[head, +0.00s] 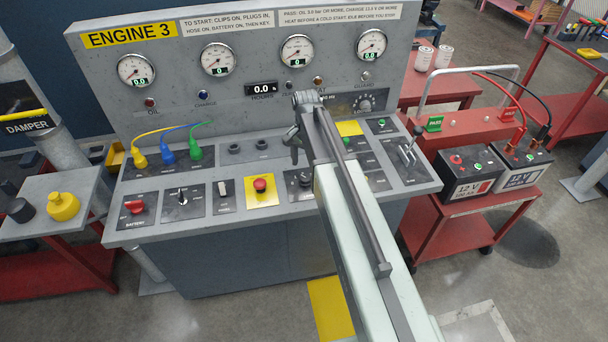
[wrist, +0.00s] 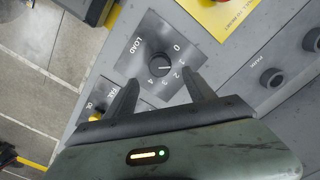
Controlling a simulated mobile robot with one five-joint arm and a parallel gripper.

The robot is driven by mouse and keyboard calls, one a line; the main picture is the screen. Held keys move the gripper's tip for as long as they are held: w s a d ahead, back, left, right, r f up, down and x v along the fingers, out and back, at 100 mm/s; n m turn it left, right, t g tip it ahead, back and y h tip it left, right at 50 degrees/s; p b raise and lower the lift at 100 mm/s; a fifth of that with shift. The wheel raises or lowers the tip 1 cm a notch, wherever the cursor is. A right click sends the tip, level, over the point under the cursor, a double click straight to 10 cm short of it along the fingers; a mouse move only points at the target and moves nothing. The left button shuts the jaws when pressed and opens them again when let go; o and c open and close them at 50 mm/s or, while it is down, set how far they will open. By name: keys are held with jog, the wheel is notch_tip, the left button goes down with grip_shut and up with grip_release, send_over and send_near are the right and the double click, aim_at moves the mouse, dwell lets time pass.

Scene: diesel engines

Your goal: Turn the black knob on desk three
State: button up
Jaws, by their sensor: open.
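The grey desk (head: 230,222) carries a yellow ENGINE 3 sign (head: 128,37). On its sloped top, the black knob (head: 304,181) sits on a dark plate right of the red button and is partly hidden by my arm. In the wrist view the black knob (wrist: 160,65) is on a plate marked LOAD, with numbers from 0 to 4 around it. Its pale pointer mark appears to face the low numbers. My gripper (wrist: 162,78) is open and empty, its two fingers either side of the knob in the picture. Contact cannot be told. In the head view my gripper (head: 297,148) is above the desk.
A red button (head: 260,185) on a yellow plate is close left of the knob. Yellow, blue and green plugs (head: 167,156) with cables stand at the left. Another dial (head: 365,105) is on the upright panel. Levers (head: 408,152) rise at right, near a red battery cart (head: 465,222).

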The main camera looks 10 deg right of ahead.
aim_at(305, 177)
notch_tip(305, 177, down, 7)
jog(key=b, duration=0.6)
jog(key=shift+a+r, duration=0.1)
jog(key=shift+r, duration=0.15)
grip_shut()
